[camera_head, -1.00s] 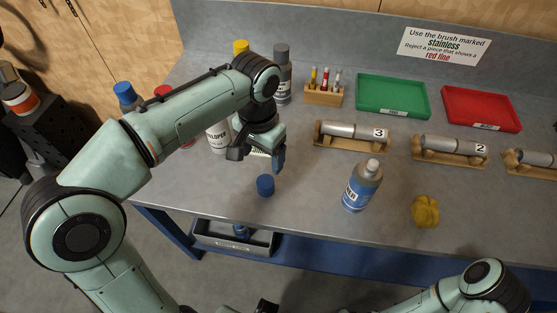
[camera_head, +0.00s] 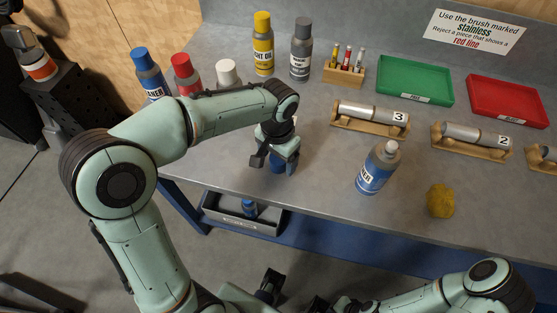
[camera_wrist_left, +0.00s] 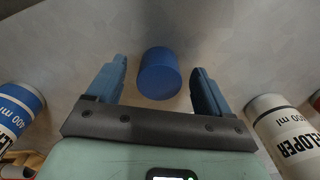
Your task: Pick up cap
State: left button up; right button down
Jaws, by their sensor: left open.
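The blue cap (camera_wrist_left: 158,74) stands on the grey bench and sits between the two spread fingers of my left gripper (camera_wrist_left: 158,85) in the left wrist view, with a gap on each side. In the head view the left gripper (camera_head: 275,164) points down over the cap (camera_head: 277,166), which is partly hidden by the fingers. The left gripper is open and empty. A bottle with a blue label (camera_head: 377,168) and a bare pale top stands to the right of it. My right arm shows at the bottom right; the state of its gripper is unclear.
Blue-, red-, white-, yellow- and grey-topped bottles stand at the back left, including the yellow one (camera_head: 263,44). Metal cylinders on wooden cradles (camera_head: 371,117), a brush holder (camera_head: 344,72), a green tray (camera_head: 414,79), a red tray (camera_head: 508,100) and a yellow lump (camera_head: 440,201) lie rightward.

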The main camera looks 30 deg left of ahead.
pick_arm(q)
jog(key=shift+f, duration=0.45)
jog(key=shift+c, duration=0.3)
jog(key=c, duration=1)
jog(key=shift+o, duration=0.2)
jog(key=shift+r, duration=0.2)
